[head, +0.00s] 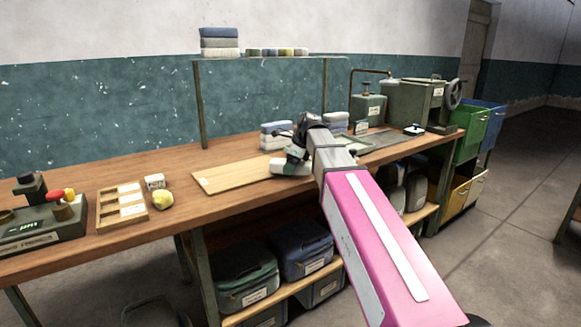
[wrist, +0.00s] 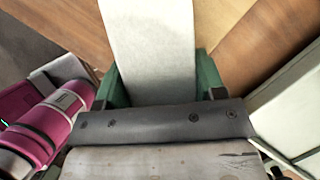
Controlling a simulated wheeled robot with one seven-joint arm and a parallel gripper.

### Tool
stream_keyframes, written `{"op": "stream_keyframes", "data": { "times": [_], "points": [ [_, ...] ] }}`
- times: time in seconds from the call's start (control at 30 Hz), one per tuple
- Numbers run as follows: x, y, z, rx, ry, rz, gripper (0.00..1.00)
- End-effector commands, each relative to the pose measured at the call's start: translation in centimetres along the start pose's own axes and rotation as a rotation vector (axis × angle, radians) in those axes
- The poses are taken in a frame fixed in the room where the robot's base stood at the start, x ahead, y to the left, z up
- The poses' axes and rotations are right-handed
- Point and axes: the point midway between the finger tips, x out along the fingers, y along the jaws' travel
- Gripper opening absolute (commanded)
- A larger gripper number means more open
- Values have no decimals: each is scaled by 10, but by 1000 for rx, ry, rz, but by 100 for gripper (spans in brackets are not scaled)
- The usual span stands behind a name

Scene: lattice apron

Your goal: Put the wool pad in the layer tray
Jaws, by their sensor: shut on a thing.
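My gripper (head: 294,160) is low over the middle of the bench, at the right end of a pale wooden board. In the wrist view its green fingers (wrist: 158,82) are shut on a whitish, felt-like strip, which looks like the wool pad (wrist: 150,40). The pad extends forward past the fingers, and its gripped end is hidden. A shallow grey-green tray (head: 352,143), possibly the layer tray, lies to the right behind my arm and is partly hidden. A pale flat-edged thing (wrist: 290,112) shows at the right of the wrist view; I cannot tell whether it is that tray.
Folded stacks (head: 274,136) stand just behind my gripper. The wooden board (head: 235,176) is bare. A compartment tray (head: 122,206), a yellow object (head: 163,200) and a control box (head: 40,222) are at the left. A machine with a wheel (head: 420,102) stands at the far right.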

Motion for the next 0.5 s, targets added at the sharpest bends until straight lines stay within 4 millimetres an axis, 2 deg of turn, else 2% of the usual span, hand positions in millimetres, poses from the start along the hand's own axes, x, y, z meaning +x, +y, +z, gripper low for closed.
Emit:
{"op": "stream_keyframes", "data": {
  "times": [0.5],
  "points": [
    [7, 0, -3, 0, 0, 0, 40]
  ]
}}
